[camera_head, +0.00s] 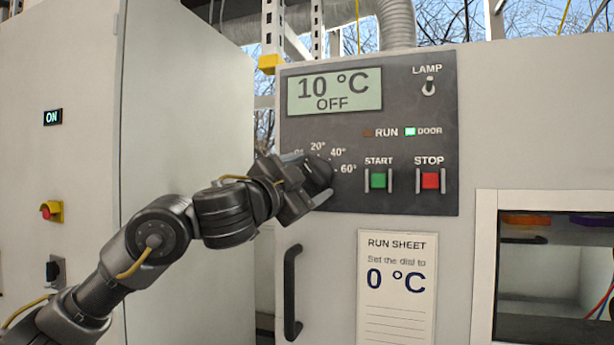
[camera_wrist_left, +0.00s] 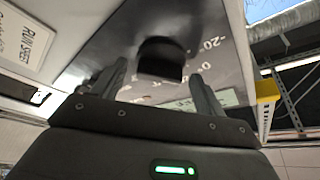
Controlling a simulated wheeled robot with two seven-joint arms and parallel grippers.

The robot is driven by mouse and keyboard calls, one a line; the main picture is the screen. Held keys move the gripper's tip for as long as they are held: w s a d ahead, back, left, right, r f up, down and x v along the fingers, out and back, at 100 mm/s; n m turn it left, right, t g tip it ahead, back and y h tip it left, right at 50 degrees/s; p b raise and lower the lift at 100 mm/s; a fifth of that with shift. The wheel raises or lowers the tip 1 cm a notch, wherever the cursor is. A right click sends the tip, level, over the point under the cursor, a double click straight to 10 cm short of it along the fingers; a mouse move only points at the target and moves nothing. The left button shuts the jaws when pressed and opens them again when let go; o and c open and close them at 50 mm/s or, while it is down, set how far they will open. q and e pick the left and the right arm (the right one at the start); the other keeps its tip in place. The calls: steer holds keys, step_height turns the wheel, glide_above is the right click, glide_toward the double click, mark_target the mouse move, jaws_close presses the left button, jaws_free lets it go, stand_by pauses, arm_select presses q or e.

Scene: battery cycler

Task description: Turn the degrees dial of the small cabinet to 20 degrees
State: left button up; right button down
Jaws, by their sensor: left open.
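The degrees dial (camera_head: 319,172) is a dark round knob on the small cabinet's black control panel, partly hidden by my left gripper. The marks 20°, 40° and 60° show around it; its pointer cannot be made out. The display (camera_head: 334,91) reads 10 °C, OFF. My left gripper (camera_head: 307,177) is open at the dial, one finger above and one below it. In the left wrist view the dial (camera_wrist_left: 162,58) lies ahead between the two spread fingertips (camera_wrist_left: 158,72); I cannot tell whether they touch it. My right gripper is not in view.
Right of the dial are a green START button (camera_head: 378,180), a red STOP button (camera_head: 430,180) and a LAMP switch (camera_head: 429,87). The DOOR light is green. A run sheet (camera_head: 396,315) below says 0 °C. A black door handle (camera_head: 291,290) stands left of it.

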arm_select(q)
steer(key=c, duration=1)
steer(key=m+p, duration=0.1)
steer(key=m, duration=0.1)
steer(key=m+g+p, duration=0.1)
steer(key=shift+a+r+m, duration=0.1)
steer(key=shift+r+m, duration=0.2)
steer(key=shift+m, duration=0.1)
steer(key=shift+m+g+y+p, duration=0.3)
steer(key=shift+m+g+p, duration=0.7)
steer(key=shift+m, duration=1.2)
